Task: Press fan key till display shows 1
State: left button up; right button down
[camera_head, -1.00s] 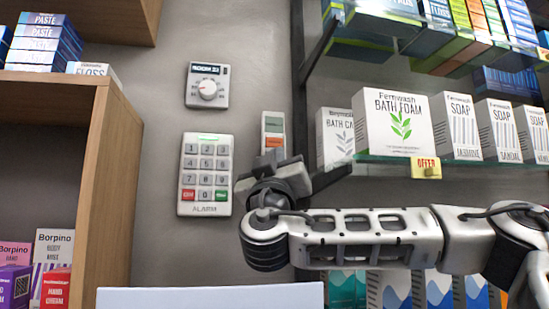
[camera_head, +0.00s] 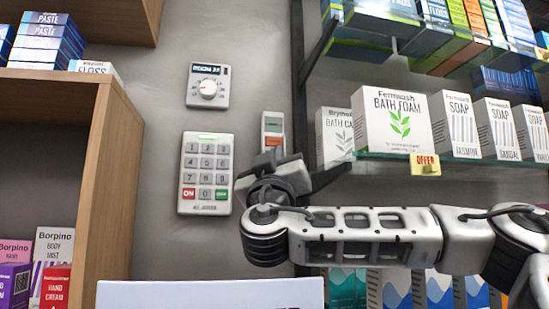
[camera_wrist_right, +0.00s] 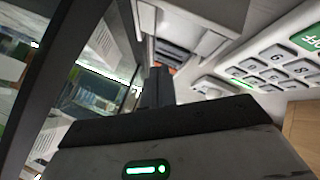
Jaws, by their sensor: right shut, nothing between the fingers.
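A small pale wall panel (camera_head: 273,123) with a greenish field above an orange-red one is in the head view, between the keypad and the shelf. My right gripper (camera_head: 262,164) is shut and empty, in front of its lower part and hiding it. I read no fan label and no digit there, and cannot tell whether the fingers touch it. In the right wrist view the shut fingers (camera_wrist_right: 158,82) point toward a small orange-red patch (camera_wrist_right: 172,69), beside a pale housing that I cannot identify surely. My left gripper is not in view.
A white alarm keypad (camera_head: 206,173) with red and green bottom keys is just left of the gripper. A dial unit (camera_head: 208,86) with a small blurred display hangs above it. Shelves with a bath foam box (camera_head: 393,121) are on the right; a wooden shelf (camera_head: 112,150) stands left.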

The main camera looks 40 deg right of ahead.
jog(key=shift+s+a+b, duration=0.35)
jog(key=shift+s+b, duration=0.1)
jog(key=shift+s, duration=0.15)
